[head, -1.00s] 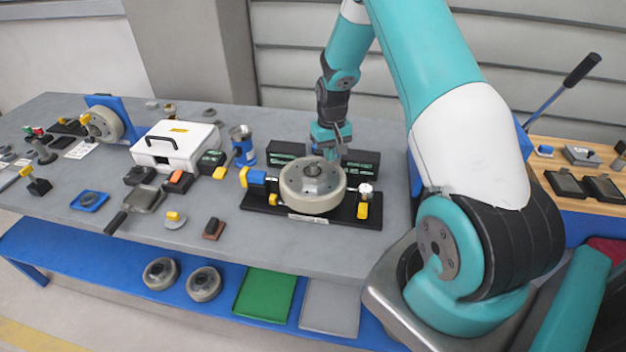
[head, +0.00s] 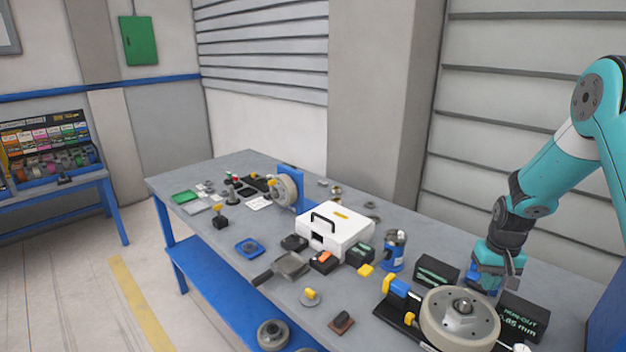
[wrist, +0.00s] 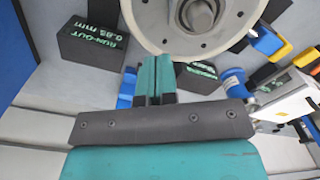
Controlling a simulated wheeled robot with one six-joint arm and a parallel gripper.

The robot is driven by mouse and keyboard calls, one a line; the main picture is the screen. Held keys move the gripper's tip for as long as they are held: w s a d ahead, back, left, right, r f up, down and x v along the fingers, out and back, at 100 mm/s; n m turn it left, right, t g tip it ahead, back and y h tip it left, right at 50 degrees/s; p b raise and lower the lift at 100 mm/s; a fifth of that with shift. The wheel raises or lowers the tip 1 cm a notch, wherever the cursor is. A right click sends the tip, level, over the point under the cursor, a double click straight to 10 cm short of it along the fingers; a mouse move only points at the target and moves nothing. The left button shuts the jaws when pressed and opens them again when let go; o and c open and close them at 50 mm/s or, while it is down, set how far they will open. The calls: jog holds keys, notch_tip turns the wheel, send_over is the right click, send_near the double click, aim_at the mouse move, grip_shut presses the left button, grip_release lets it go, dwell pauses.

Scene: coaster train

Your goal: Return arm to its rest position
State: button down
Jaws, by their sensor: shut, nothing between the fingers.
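My teal arm (head: 555,165) reaches down from the right side of the head view. My gripper (head: 490,285) hangs just behind the grey wheel (head: 460,315), which lies on a black fixture on the bench. In the wrist view my gripper (wrist: 155,70) is shut with its two teal fingers together and nothing between them. The wheel (wrist: 185,25) fills the top of that view, beyond the fingertips. Whether the fingers touch the wheel cannot be told.
Black run-out blocks (head: 525,318) stand close beside my gripper. A blue canister (head: 395,252) and a white case (head: 335,228) stand to the left. Several small parts and tools lie along the grey bench (head: 230,170). A rack (head: 45,150) stands far left.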

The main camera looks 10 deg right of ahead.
jog(key=s+a+r+n+y+b, duration=0.1)
jog(key=s+a+r+n+b, duration=0.15)
jog(key=a, duration=0.45)
jog(key=s+a+r+n+b, duration=0.1)
jog(key=a+r, duration=0.3)
jog(key=a, duration=0.2)
jog(key=s+a+r+n+y+b, duration=0.1)
jog(key=a+r, duration=0.3)
jog(key=a, duration=0.3)
jog(key=s+a+r+n+y+b, duration=0.1)
jog(key=s+a+r+n+b, duration=0.1)
jog(key=s+a, duration=0.4)
jog(key=s+a+r+n+y+b, duration=0.1)
jog(key=s+a+n, duration=0.3)
jog(key=s, duration=1)
jog(key=a+b, duration=0.1)
jog(key=a, duration=0.2)
jog(key=shift+s+r, duration=0.35)
jog(key=shift+r, duration=0.05)
jog(key=shift+a, duration=0.1)
